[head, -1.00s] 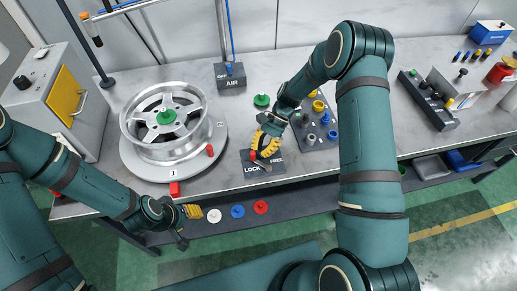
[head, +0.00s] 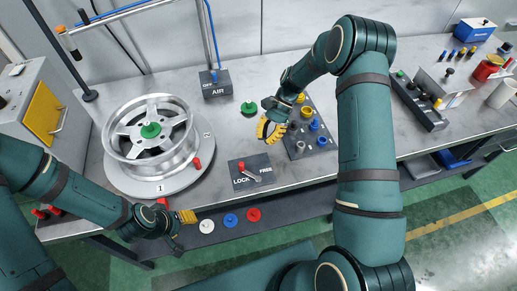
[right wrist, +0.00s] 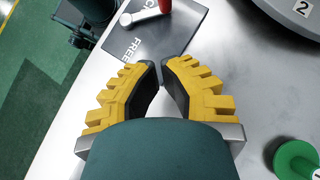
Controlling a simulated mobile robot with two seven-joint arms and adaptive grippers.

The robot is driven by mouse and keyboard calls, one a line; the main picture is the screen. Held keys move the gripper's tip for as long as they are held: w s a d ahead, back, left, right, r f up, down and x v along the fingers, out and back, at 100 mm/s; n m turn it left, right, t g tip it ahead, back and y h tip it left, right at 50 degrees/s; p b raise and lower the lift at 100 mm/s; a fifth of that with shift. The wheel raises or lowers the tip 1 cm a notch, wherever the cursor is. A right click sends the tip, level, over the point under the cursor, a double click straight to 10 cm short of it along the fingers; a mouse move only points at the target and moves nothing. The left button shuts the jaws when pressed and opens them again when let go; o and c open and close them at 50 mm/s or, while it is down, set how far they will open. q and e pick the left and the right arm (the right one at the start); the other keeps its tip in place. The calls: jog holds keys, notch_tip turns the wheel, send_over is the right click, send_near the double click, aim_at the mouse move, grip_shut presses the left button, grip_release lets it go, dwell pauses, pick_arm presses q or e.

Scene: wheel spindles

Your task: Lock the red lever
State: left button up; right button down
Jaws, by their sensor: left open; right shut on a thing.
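The red lever (head: 241,166) sits on a dark plate (head: 236,176) marked LOCK and FREE at the table's front edge. Its red end is toward the LOCK side and its silver arm runs toward the right. In the right wrist view the lever (right wrist: 150,13) is partly cut off at the top. My right gripper (head: 265,128) is behind and right of the plate, clear of the lever. My left gripper (head: 190,217) is open, low in front of the table edge.
A silver wheel (head: 150,135) with a green cap stands on a round turntable (head: 187,180) at left. A green knob piece (head: 249,108) lies behind the plate. A tray of sockets (head: 318,140) is right of my right gripper.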

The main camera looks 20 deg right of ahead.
jog(key=v, duration=0.4)
jog(key=shift+d+r, duration=0.2)
jog(key=shift+r, duration=0.1)
